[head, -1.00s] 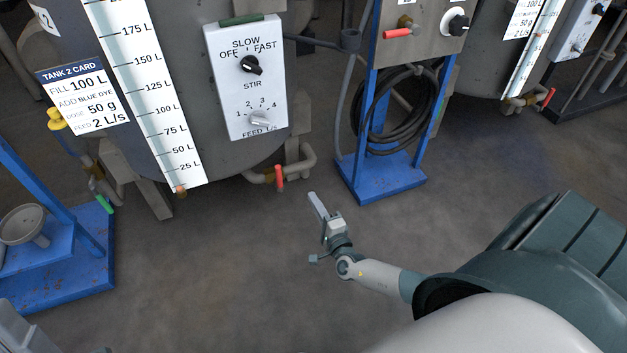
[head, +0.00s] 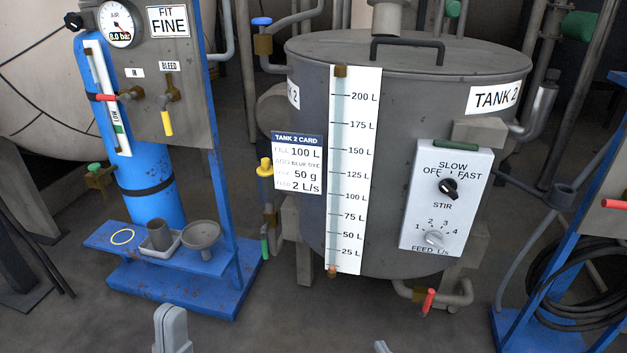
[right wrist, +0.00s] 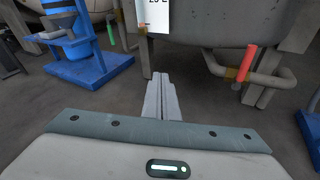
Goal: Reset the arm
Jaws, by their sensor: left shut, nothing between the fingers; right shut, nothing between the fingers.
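My left gripper (head: 172,322) shows at the bottom edge of the head view, left of centre, over the floor in front of the blue stand. It is shut and empty. Only the tip of my right gripper (head: 381,347) shows at the bottom edge, right of centre. In the right wrist view its fingers (right wrist: 161,98) are together with nothing between them, pointing toward the underside of the tank (right wrist: 208,30). Both grippers appear apart from all equipment. Most of both arms is out of the head view.
Tank 2 (head: 415,110) stands ahead with a level scale (head: 354,170), a stir and feed panel (head: 447,200) and a red-handled drain valve (head: 428,301). A blue stand (head: 225,285) with a gauge panel is at left. A blue hose stand (head: 540,335) is at right. Floor between is clear.

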